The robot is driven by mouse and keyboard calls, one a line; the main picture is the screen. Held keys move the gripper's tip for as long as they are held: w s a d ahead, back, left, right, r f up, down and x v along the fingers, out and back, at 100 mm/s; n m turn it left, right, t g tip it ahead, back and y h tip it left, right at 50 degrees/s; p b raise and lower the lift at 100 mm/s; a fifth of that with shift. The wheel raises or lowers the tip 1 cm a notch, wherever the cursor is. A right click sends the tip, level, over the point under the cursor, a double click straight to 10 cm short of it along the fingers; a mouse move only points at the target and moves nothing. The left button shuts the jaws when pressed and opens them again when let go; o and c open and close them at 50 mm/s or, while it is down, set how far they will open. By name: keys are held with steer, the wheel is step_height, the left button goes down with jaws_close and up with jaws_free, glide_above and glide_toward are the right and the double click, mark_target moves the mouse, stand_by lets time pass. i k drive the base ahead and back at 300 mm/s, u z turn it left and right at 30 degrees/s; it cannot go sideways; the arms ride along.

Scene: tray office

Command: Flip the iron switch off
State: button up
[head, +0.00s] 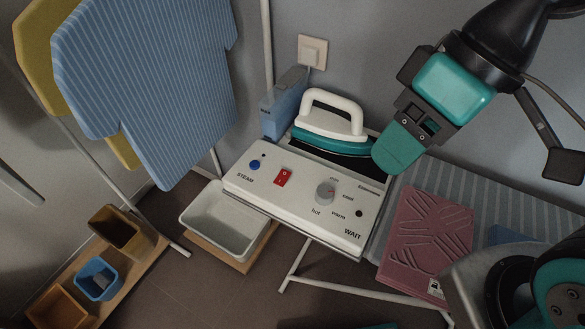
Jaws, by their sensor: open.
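The iron station has a white front panel (258,196) with the labels STEAM and WAIT. A red rocker switch (283,177) sits on the panel's left part. Which way it is tipped is too small to tell. A blue button (255,165) is to its left and a grey dial (325,191) to its right. The iron (333,125), white-handled with a teal body, rests behind the panel. My gripper (399,149) is open, to the right of the iron and up and right of the switch. It overlaps the iron's right end in view; I cannot tell whether they touch.
A striped blue shirt (160,85) hangs at the left. A white tray (205,232) stands below the panel's left end.

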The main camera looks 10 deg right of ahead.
mark_target(284, 174)
steer(key=u, duration=0.75)
steer(key=k, duration=1.3)
steer(key=z, duration=0.15)
steer(key=i, duration=1)
